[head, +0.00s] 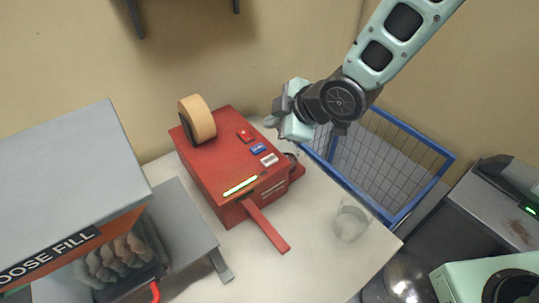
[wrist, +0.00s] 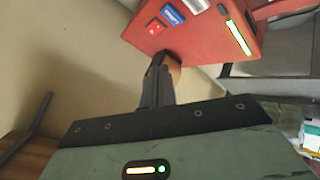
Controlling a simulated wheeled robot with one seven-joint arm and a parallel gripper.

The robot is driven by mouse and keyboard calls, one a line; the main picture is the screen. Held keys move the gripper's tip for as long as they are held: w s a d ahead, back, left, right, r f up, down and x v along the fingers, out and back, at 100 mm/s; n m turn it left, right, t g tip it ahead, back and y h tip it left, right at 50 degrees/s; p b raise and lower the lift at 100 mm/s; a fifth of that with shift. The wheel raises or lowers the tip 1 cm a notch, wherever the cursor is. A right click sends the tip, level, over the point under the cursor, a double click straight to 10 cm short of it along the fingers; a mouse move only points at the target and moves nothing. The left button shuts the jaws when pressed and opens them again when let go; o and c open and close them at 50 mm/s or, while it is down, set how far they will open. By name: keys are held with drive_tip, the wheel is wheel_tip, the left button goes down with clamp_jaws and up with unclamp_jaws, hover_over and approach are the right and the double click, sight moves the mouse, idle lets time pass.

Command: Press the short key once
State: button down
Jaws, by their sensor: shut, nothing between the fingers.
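A red tape machine (head: 213,165) stands on the pale table, with a tan roll (head: 198,118) at its back left. On its top are three small keys in a row: a red key (head: 245,136), a blue key (head: 258,148) and a white key (head: 269,159). Their labels are too small to read, so I cannot tell which is the short key. The wrist view also shows the red key (wrist: 157,27), blue key (wrist: 173,13) and white key (wrist: 195,4). My gripper (head: 271,121) is shut and empty, beside and above the machine's back right, apart from the keys. Its fingers (wrist: 158,75) point toward the machine.
A red lever (head: 268,229) sticks out from the machine's front. A clear glass (head: 350,222) stands on the table to the right. A blue-framed wire basket (head: 428,152) is behind it. A grey loose-fill dispenser (head: 70,185) stands at the left.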

sight(273, 162)
drive_tip(key=shift+f, duration=0.1)
wheel_tip(273, 162, down, 9)
drive_tip(key=b, duration=0.7)
idle(2.0)
drive_tip(key=shift+f+b, duration=0.25)
drive_tip(key=shift+b, duration=0.3)
